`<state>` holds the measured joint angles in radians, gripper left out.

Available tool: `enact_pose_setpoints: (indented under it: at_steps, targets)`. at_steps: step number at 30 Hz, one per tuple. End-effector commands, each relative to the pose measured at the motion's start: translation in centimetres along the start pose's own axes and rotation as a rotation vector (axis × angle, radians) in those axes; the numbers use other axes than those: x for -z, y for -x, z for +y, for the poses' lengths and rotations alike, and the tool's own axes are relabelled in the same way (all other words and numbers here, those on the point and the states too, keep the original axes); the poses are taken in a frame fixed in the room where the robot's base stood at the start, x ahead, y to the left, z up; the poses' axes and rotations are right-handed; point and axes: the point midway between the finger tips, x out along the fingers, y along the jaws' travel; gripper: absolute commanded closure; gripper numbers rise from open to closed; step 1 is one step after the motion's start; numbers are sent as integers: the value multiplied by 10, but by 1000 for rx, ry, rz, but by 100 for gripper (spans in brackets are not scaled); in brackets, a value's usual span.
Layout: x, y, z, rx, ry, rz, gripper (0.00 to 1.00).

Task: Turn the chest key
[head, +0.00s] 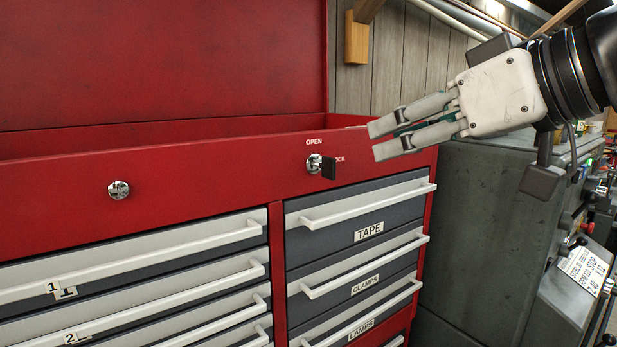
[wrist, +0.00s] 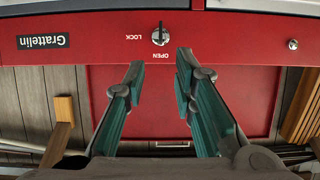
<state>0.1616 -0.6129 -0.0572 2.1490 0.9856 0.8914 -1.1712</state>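The chest key (head: 328,167) is a dark flat tab in a round silver lock on the red tool chest (head: 230,170), between the words OPEN and LOCK. In the wrist view, which sees the chest upside down, the key (wrist: 160,34) stands out from its lock, with OPEN below it and LOCK to its left. My gripper (head: 374,140) is to the right of the key in the head view, a little higher and apart from it. Its fingers are spread, with nothing between them. In the wrist view the fingertips (wrist: 160,60) lie either side of the line to the key.
A second silver lock (head: 119,190) sits on the left of the chest and has no key showing. Drawers with long pale handles (head: 365,208) stick out below the key. A grey machine cabinet (head: 490,230) stands on the right.

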Motion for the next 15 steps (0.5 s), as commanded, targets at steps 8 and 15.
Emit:
enact_pose_setpoints:
  at_steps: [8,15]
  targets:
    - [1,-34,0,3,2,2,75]
    - [1,-82,1,2,1,2,75]
